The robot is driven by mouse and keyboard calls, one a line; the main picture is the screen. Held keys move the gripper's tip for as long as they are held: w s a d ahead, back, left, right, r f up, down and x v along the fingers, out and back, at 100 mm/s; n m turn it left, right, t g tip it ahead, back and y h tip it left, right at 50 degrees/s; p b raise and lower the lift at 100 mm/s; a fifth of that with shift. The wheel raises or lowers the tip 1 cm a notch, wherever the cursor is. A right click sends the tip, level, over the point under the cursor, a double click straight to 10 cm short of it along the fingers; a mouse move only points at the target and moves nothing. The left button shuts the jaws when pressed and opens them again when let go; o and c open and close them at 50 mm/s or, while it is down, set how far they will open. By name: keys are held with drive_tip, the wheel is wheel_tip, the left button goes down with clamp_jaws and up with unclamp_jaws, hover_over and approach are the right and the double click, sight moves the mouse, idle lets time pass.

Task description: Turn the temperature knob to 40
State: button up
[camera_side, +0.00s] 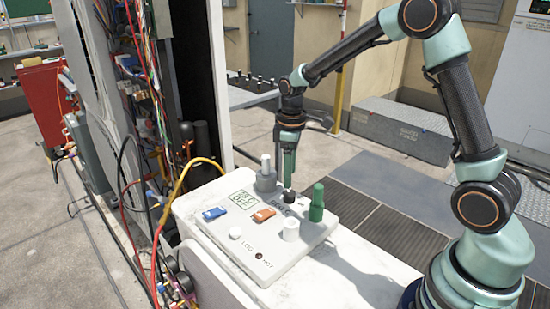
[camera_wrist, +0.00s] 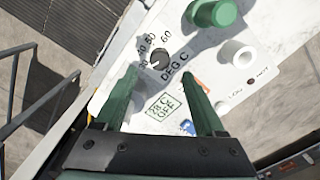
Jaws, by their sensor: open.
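The temperature knob (camera_wrist: 160,59) is small and black, on a white panel (camera_side: 218,247). Numbers from about 30 to 60 are printed around it, with "DEG C" beside it. A pale pointer mark shows on the knob, seemingly near the low numbers, but it is too small to read surely. In the side view the knob (camera_side: 289,196) sits just below my gripper (camera_side: 289,178). In the wrist view my gripper (camera_wrist: 160,76) is open and empty, its two green fingers apart, with the knob just ahead of the tips. A display (camera_wrist: 165,110) reads about "28 C OFF".
A blue switch (camera_side: 214,213), orange switch (camera_side: 263,214), white button (camera_side: 236,233) and dark red lamp (camera_side: 257,256) are nearer the front. Cables (camera_side: 175,190) hang at left.

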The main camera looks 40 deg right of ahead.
sight(289, 193)
wheel_tip(289, 193, down, 6)
drive_tip(key=shift+f, duration=0.1)
idle(0.4)
clamp_jaws()
